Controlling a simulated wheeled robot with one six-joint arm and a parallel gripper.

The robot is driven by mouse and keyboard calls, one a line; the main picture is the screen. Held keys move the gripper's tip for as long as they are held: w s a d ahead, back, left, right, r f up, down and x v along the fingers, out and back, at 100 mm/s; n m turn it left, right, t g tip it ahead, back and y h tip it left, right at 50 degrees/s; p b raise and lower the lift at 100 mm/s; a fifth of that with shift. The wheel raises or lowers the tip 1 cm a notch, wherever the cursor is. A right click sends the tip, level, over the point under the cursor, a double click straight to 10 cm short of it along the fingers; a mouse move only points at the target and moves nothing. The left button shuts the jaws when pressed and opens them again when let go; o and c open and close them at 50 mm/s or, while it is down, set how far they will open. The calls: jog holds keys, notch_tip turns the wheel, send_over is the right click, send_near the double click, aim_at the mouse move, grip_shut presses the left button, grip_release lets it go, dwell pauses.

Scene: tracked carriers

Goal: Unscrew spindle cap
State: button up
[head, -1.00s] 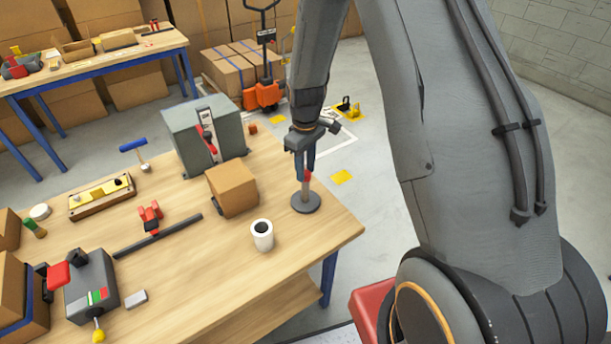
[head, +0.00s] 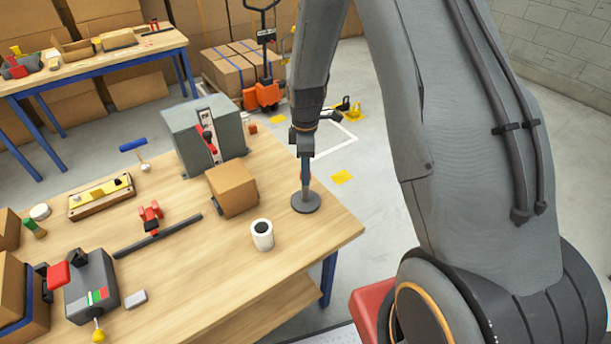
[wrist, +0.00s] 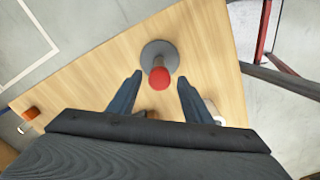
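The spindle is a grey round base (head: 306,205) with a thin upright stem near the table's right corner. Its red cap (wrist: 159,78) is on top of the stem in the wrist view; in the head view my fingers mostly hide it. My gripper (head: 306,180) points down over the spindle. In the wrist view, my gripper (wrist: 160,77) has its two blue fingers spread, one on each side of the cap. Gaps show between the cap and both fingers, so it holds nothing.
On the wooden table (head: 190,277), a cardboard box (head: 232,190) and a white roll (head: 262,236) stand left of the spindle. A grey machine (head: 205,135) stands behind. The table's right edge is close to the spindle base.

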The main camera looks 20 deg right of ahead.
jog(key=m, duration=0.7)
jog(key=shift+m, duration=0.3)
jog(key=m, duration=2.1)
jog(key=shift+m, duration=0.3)
